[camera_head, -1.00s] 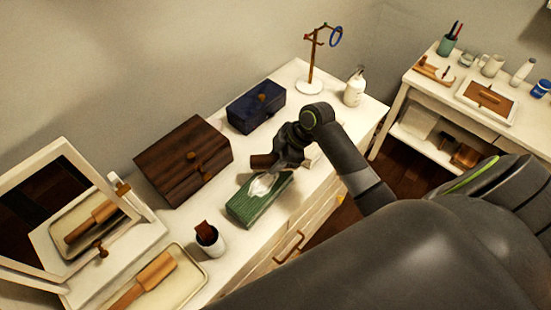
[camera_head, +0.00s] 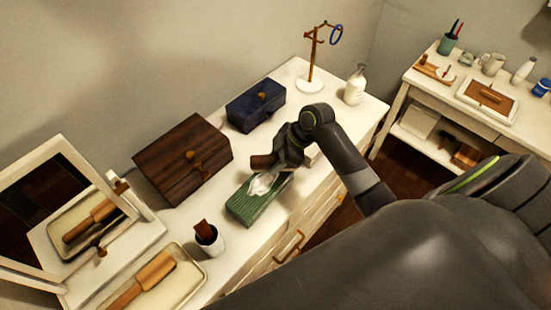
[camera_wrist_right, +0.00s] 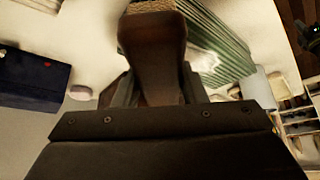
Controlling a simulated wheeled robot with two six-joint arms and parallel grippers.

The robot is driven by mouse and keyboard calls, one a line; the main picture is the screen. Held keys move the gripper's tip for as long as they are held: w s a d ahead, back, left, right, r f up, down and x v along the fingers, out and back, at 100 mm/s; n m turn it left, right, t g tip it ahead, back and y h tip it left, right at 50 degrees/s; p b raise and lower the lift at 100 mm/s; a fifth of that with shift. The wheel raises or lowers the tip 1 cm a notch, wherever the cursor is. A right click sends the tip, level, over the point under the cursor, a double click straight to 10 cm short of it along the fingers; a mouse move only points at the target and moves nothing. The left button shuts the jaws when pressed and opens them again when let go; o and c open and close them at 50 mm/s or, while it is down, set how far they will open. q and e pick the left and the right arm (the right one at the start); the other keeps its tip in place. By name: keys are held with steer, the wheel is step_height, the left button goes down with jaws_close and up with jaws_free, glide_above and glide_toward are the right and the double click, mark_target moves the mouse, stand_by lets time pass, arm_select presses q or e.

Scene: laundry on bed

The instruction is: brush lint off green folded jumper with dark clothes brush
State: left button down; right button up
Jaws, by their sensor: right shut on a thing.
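The green folded jumper (camera_head: 247,208) lies on the white dresser top, with a pale patch of lint (camera_head: 265,184) on its upper face. The jumper also shows in the right wrist view (camera_wrist_right: 222,40), partly behind the brush. My right gripper (camera_head: 278,165) is shut on the dark clothes brush (camera_head: 262,161) at the jumper's far end. In the right wrist view the brush (camera_wrist_right: 155,50) sticks out from between the fingers, with a tan bristle edge at its tip. I cannot tell whether the bristles touch the jumper. My left gripper is out of view.
A dark wooden box (camera_head: 184,160) and a blue box (camera_head: 256,105) stand along the wall. A white cup (camera_head: 209,241) with a brown item, a tray with a wooden brush (camera_head: 143,283) and a mirror stand at left. A white bottle (camera_head: 355,86) stands behind my arm.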

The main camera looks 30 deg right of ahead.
steer(key=shift+f+b, duration=0.4)
steer(key=shift+f, duration=0.35)
steer(key=shift+r, duration=0.1)
